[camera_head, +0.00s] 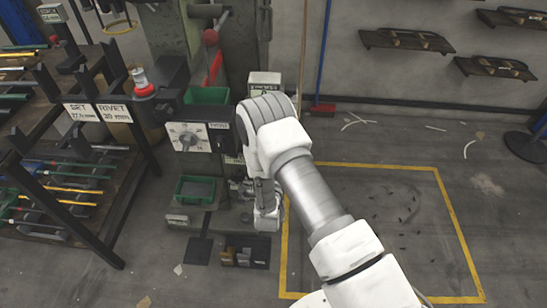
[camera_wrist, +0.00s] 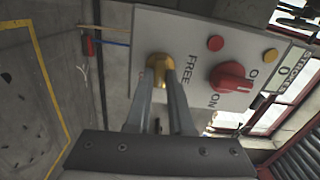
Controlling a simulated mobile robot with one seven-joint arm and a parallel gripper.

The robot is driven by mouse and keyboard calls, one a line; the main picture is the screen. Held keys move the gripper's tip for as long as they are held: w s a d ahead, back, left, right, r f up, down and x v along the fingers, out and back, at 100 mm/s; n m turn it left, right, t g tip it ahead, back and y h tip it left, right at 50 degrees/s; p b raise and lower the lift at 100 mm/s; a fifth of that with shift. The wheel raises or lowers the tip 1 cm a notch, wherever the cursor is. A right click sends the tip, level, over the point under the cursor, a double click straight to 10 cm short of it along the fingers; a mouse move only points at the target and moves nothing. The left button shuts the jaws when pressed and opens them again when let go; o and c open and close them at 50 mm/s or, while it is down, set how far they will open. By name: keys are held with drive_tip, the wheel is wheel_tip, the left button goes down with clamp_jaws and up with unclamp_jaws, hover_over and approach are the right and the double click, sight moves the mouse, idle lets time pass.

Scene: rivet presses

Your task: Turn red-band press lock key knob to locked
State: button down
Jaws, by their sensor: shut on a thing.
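In the wrist view a white control panel (camera_wrist: 205,40) carries a brass key knob (camera_wrist: 158,63) with the word FREE beside it. My gripper (camera_wrist: 160,78) is shut on this knob, one finger on each side. The finger tips and the lower part of the knob overlap, so the knob's exact angle is hard to read. No LOCKED wording is visible. In the head view my gripper (camera_head: 238,187) is low beside the press front (camera_head: 225,155), and my arm hides the knob there.
In the head view a dial panel (camera_head: 187,138), green bin (camera_head: 195,189) and tool rack (camera_head: 60,190) stand left. The yellow-marked floor (camera_head: 400,210) is mostly open.

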drive_tip(key=shift+a+r+m, duration=0.1)
drive_tip(key=shift+m, duration=0.4)
drive_tip(key=c, duration=0.8)
unclamp_jaws()
drive_tip(key=shift+s, duration=0.1)
drive_tip(key=s+b, duration=0.2)
drive_tip(key=s, duration=1.5)
drive_tip(key=shift+a, duration=0.25)
drive_tip(key=shift+s, duration=0.1)
